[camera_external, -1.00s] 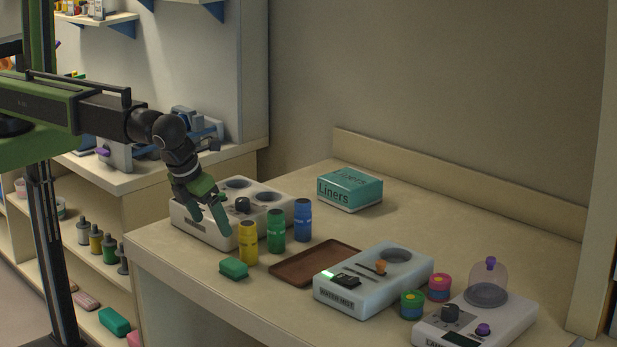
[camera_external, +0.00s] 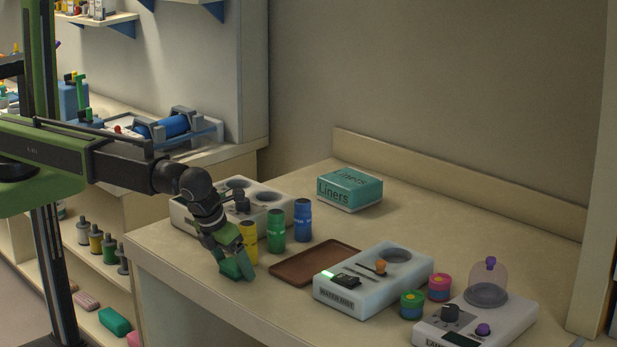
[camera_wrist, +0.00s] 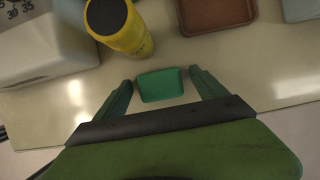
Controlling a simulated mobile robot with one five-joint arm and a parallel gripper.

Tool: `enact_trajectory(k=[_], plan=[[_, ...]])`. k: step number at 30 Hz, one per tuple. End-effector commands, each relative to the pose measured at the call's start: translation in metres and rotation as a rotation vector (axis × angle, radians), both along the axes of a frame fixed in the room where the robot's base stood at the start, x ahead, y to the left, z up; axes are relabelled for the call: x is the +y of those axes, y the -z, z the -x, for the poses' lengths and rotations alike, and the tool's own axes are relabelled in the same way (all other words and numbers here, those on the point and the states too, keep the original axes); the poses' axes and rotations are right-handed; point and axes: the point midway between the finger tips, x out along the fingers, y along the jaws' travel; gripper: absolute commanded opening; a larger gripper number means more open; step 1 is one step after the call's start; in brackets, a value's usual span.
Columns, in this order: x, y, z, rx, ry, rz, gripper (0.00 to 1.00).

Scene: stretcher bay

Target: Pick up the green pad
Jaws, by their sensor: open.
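The green pad (camera_wrist: 161,84) lies on the bench near its front edge, between the open fingers of my gripper (camera_wrist: 161,88) in the wrist view. A gap shows on each side of it, so the fingers do not visibly touch it. In the external view my gripper (camera_external: 235,268) is down at the pad's place, pointing at the bench top. There the fingers and the pad overlap in similar green, and I cannot separate them clearly.
A yellow bottle (camera_wrist: 121,27) stands close behind the pad; green (camera_external: 276,231) and blue (camera_external: 303,220) bottles stand beyond it. A brown tray (camera_external: 290,272) lies to the right. A white device (camera_external: 185,222) stands behind. The bench's front edge is close.

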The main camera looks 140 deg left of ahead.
Motion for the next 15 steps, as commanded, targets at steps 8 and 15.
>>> enact_trajectory(k=[8,15], plan=[[0.0002,-0.0007,0.0001,0.000,0.000,0.000,0.70],[0.0001,-0.0008,0.0001,0.000,0.000,0.000,0.39]])
